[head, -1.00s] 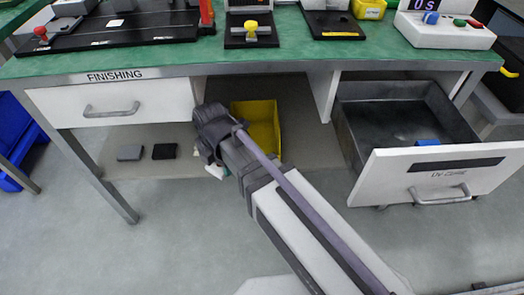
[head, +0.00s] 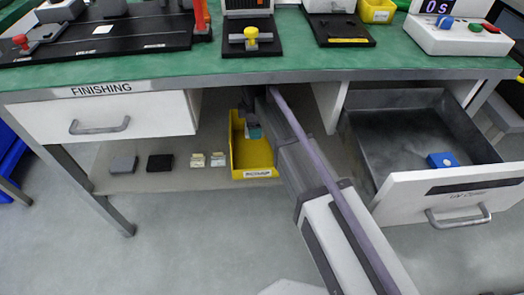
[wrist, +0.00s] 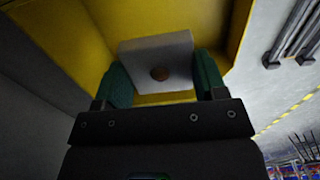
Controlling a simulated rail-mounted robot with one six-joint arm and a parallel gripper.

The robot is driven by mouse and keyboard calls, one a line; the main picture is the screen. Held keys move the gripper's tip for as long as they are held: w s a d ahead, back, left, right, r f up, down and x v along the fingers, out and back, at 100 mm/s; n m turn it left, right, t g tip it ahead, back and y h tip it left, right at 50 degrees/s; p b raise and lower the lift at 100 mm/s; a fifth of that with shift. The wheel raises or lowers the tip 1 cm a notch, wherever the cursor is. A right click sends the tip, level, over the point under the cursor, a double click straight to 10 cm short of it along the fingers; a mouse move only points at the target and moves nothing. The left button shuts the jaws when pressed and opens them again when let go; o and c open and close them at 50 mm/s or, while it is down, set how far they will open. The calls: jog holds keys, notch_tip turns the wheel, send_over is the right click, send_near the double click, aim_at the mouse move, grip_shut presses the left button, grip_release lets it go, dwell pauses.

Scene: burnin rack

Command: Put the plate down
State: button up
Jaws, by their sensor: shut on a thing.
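The plate (wrist: 157,62) is a pale grey square piece with a round brown spot near its middle, seen in the wrist view. My gripper (wrist: 160,84) is shut on it, with one green fingertip at each side. In the head view my gripper (head: 254,132) is under the bench, at the yellow bin (head: 256,174) on the lower shelf. Yellow walls surround the plate in the wrist view, so it is in or just over the bin. I cannot tell whether it touches the bottom. The plate is not clearly visible in the head view.
The shelf (head: 150,182) also holds a grey block (head: 123,164), a black block (head: 160,163) and two small cream pieces (head: 208,160) left of the bin. The bench edge (head: 250,79) overhangs my arm.

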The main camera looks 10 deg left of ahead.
aim_at(255, 151)
notch_tip(255, 151, down, 10)
jog(key=b, duration=1)
jog(key=shift+f, duration=0.2)
jog(key=shift+r, duration=0.3)
jog(key=shift+f, duration=0.25)
jog(key=o, duration=0.9)
jog(key=shift+r, duration=0.1)
notch_tip(255, 151, up, 13)
jog(key=p, duration=1.2)
jog(key=shift+f+p, duration=0.2)
jog(key=shift+p, duration=0.15)
jog(key=shift+f, duration=0.15)
